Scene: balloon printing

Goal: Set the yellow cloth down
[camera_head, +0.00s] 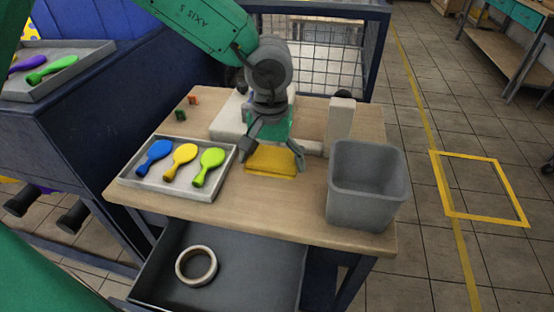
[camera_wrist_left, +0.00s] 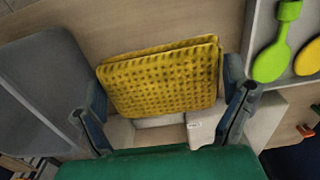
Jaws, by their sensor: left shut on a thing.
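The yellow cloth (camera_head: 271,160) is a folded, flat, textured pad near the middle of the wooden table (camera_head: 265,215). My left gripper (camera_head: 272,157) reaches down over it with its fingers spread wide, one at each side of the cloth, and is shut on it. In the left wrist view the cloth (camera_wrist_left: 160,80) spans between the two fingers, with its folded layers showing at the upper edge. It is at or just above the table top; I cannot tell if it touches. My right gripper is not in view.
A grey bin (camera_head: 368,190) stands at the right. A white device (camera_head: 228,120) is behind the gripper. An open drawer (camera_head: 250,275) below holds a tape roll (camera_head: 197,266). Bare table lies in front of the cloth.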

